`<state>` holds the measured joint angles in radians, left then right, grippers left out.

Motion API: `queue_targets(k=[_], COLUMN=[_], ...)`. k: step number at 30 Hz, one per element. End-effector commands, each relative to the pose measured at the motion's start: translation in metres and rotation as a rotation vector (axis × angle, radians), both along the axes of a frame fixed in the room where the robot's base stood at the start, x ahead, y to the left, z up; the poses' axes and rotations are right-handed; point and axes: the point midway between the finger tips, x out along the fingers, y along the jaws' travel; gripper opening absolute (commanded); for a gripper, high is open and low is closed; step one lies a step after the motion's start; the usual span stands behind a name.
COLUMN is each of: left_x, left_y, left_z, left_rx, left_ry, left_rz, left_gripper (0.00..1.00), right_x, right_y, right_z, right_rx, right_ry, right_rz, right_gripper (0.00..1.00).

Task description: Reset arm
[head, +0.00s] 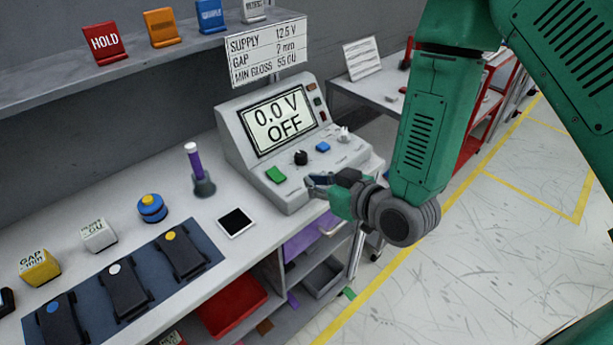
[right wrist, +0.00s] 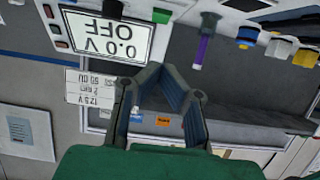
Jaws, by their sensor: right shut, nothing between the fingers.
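My right arm, green, comes in from the upper right in the head view. Its right gripper (head: 314,184) is shut and empty, by the front edge of the grey power supply console (head: 240,140), near its green button (head: 275,174). I cannot tell whether it touches the console. The right wrist view shows the fingers (right wrist: 160,72) drawn together with nothing between them. The console screen (head: 280,119) reads 0.0 V OFF, and shows upside down in the right wrist view (right wrist: 106,37). My left gripper is not in view.
On the bench (head: 185,290) lie several black devices on a dark mat (head: 95,312), a blue-yellow knob (head: 152,208), a purple-handled tool (head: 195,163) and a dark tile (head: 236,222). A shelf (head: 135,65) with coloured cards runs behind. Open floor (head: 460,250) lies at right.

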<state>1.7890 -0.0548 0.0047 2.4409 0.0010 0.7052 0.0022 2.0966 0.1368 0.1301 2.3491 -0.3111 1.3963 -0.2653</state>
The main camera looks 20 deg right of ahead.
Motion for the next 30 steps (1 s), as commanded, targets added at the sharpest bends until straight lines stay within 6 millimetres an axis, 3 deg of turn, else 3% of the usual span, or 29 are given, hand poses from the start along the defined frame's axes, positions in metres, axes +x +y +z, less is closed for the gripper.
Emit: queue_targets(k=[12,15,17,20,24,27,30], left_x=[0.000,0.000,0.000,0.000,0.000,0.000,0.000], left_y=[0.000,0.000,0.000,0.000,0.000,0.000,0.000], left_z=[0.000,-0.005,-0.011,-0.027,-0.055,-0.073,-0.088], left_rx=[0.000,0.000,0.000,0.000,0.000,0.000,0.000], left_ry=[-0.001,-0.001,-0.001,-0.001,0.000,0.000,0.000], left_rz=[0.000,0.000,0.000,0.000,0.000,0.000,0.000], left_gripper=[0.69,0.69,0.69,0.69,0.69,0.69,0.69], right_x=[0.000,-0.005,-0.014,-0.040,-0.102,-0.153,-0.200], right_y=[0.000,-0.001,-0.003,-0.010,-0.027,-0.041,-0.056], right_z=[-0.001,-0.016,-0.037,-0.091,-0.181,-0.233,-0.270], right_rx=[0.000,-0.007,-0.016,-0.045,-0.098,-0.140,-0.180], right_ry=[0.002,0.039,0.093,0.245,0.532,0.733,0.906], right_rz=[-0.001,-0.004,-0.008,-0.025,-0.075,-0.123,-0.177], right_gripper=[0.00,0.00,0.00,0.00,0.00,0.00,0.00])
